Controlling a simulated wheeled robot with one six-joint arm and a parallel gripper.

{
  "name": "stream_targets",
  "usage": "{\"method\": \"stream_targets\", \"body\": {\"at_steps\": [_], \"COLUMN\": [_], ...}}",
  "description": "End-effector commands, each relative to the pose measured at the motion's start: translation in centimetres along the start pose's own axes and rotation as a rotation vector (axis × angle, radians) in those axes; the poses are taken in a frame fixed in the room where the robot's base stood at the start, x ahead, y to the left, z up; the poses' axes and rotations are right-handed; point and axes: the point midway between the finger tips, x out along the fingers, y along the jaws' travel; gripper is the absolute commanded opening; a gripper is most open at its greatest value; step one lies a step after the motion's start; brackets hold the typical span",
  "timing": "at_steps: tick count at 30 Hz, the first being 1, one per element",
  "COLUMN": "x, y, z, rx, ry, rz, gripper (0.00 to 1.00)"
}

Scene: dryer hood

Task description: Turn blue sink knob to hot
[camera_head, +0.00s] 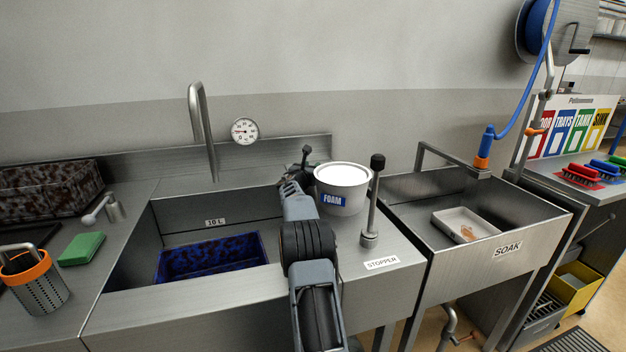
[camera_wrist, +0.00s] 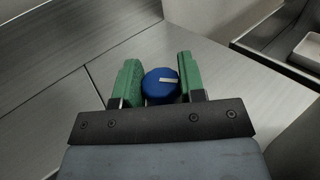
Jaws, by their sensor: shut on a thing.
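The blue sink knob (camera_wrist: 161,87) is round, with a pale pointer line on its top that points to the right in the wrist view. My gripper (camera_wrist: 157,78) has green finger pads on both sides of the knob and is shut on it. In the head view my gripper (camera_head: 304,158) is at the back right of the large sink (camera_head: 140,250), and the knob is hidden behind it and my arm. No hot or cold marking can be made out.
A white FOAM bucket (camera_head: 343,187) stands just right of my gripper, with the upright STOPPER lever (camera_head: 373,200) beyond it. A blue speckled tray (camera_head: 208,258) lies in the sink. The SOAK basin (camera_head: 480,255) is to the right. A green sponge (camera_head: 82,248) lies at left.

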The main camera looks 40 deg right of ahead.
Motion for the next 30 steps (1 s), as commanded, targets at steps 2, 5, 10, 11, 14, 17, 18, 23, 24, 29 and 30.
{"method": "stream_targets", "body": {"at_steps": [2,5,10,11,14,17,18,23,24,29,30], "x": [0.09,0.07,0.07,0.07,0.06,0.03,0.0,-0.11,-0.12,-0.2,-0.32], "y": [-0.42,-0.4,-0.37,-0.37,-0.37,-0.28,-0.21,0.04,0.06,0.08,0.1], "z": [-0.25,-0.09,-0.03,-0.04,-0.06,-0.05,-0.04,-0.03,-0.03,-0.03,-0.07], "rx": [0.0,-0.001,-0.002,-0.002,-0.002,-0.002,-0.002,-0.002,-0.002,-0.002,-0.002], "ry": [0.0,0.002,0.003,0.003,0.003,0.003,0.003,0.002,0.002,0.002,0.003], "rz": [0.009,0.02,0.02,0.02,0.019,0.021,0.022,0.026,0.026,0.027,0.027], "gripper": [0.13,0.13,0.13,0.13,0.4,0.49,0.53,0.63,0.63,0.63,0.63]}}
